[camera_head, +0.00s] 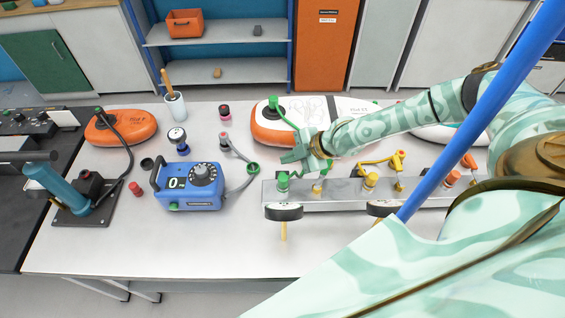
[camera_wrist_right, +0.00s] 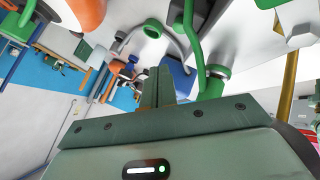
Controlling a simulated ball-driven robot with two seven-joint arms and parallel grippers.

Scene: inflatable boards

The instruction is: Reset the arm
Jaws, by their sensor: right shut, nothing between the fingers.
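My right arm (camera_head: 385,125), pale green with a wavy pattern, reaches in from the right over the table. My right gripper (camera_head: 290,157) is just above the left end of the grey metal rail (camera_head: 335,193), close to the green-capped valve (camera_head: 283,180). Its fingers are together with nothing between them. In the right wrist view the dark green fingers (camera_wrist_right: 157,86) also show closed. A green hose with a green end cap (camera_wrist_right: 218,72) is right beside them there; I cannot tell whether they touch. My left gripper is not in the head view.
A blue pump box (camera_head: 187,187) stands left of the rail. An orange-and-white inflatable board (camera_head: 270,133) lies behind the gripper. Another orange board (camera_head: 118,127) and a hand pump (camera_head: 62,190) are at far left. The table's front left (camera_head: 150,245) is clear.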

